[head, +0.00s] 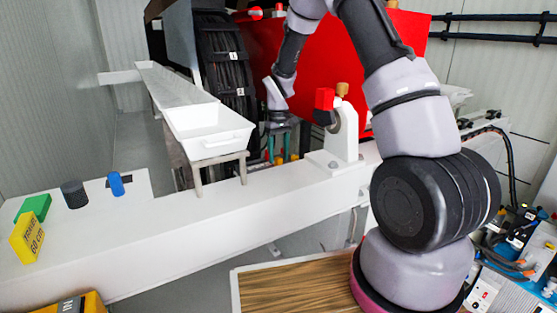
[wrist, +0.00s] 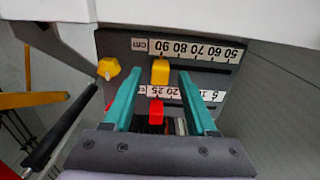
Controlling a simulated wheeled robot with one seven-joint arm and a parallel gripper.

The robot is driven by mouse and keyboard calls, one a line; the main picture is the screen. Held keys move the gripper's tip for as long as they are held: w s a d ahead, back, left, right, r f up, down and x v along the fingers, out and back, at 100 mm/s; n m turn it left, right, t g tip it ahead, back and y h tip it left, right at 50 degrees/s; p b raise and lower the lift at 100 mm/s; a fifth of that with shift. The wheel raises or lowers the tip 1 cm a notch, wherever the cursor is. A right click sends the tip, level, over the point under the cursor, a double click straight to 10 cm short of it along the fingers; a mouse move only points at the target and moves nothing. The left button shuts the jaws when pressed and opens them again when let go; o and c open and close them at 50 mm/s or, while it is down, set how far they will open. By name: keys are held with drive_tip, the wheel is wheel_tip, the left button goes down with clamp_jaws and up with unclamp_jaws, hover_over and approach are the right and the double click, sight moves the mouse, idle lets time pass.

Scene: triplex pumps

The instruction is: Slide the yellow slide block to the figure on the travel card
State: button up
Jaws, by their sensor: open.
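The yellow slide block (wrist: 160,70) sits on a dark panel under an upside-down cm scale (wrist: 195,50). It is near the 90 end, at the left of the numbers. The yellow travel card (head: 27,238) at the far left in the head view appears to read 60 cm. My gripper (wrist: 159,78) is open, its teal fingers on either side of the yellow block in the picture. I cannot tell whether they touch it. In the head view my gripper (head: 278,150) points down behind the white beam, and the block is hidden there.
A red block (wrist: 156,108) on a second scale lies close between the fingers. A yellow knob (wrist: 108,68) is left of them. A white tray (head: 208,130) stands left of my arm, and a bracket with a red knob (head: 325,98) stands right of my gripper.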

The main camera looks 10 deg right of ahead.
drive_tip(key=shift+f, duration=1)
drive_tip(key=shift+c, duration=0.3)
clamp_jaws()
drive_tip(key=shift+a, duration=0.1)
idle(0.4)
